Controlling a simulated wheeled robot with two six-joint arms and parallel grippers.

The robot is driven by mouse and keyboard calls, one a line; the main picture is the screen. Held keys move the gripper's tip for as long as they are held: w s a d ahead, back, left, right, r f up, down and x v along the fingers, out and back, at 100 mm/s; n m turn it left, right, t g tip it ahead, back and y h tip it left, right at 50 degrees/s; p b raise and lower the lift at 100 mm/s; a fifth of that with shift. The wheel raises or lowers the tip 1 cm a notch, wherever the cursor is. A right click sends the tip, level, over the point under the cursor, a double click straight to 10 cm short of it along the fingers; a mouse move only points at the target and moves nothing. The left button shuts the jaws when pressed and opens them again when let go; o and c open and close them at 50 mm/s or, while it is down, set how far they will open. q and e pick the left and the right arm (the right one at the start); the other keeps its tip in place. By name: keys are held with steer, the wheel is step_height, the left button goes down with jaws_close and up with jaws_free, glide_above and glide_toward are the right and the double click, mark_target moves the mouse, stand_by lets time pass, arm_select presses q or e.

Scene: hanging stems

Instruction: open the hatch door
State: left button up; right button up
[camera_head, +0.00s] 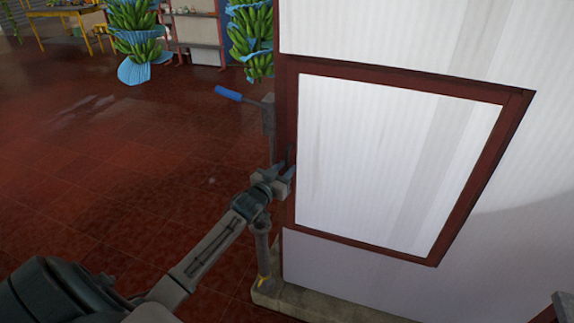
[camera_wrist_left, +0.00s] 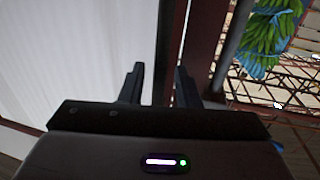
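The hatch door (camera_head: 395,160) is a white ribbed panel in a dark red frame (camera_head: 287,110), set in a white wall on the right of the head view. It looks closed, lying flush with its frame. My left gripper (camera_head: 284,170) is at the frame's left side, around mid-height. In the left wrist view, the two dark fingers of this gripper (camera_wrist_left: 158,76) are apart, with nothing clearly held between them. The white panel (camera_wrist_left: 80,60) fills the left of that view. I cannot tell whether the fingers touch the frame. No handle is clearly visible.
A grey post (camera_head: 268,115) with a blue-ended lever (camera_head: 228,93) stands just left of the wall. A concrete curb (camera_head: 300,303) runs along its foot. Banana bunches (camera_head: 138,35) hang at the back. The red tiled floor on the left is clear.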

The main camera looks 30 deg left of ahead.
arm_select(q)
steer(key=shift+w+f, duration=0.1)
steer(key=shift+w, duration=0.6)
jaws_close()
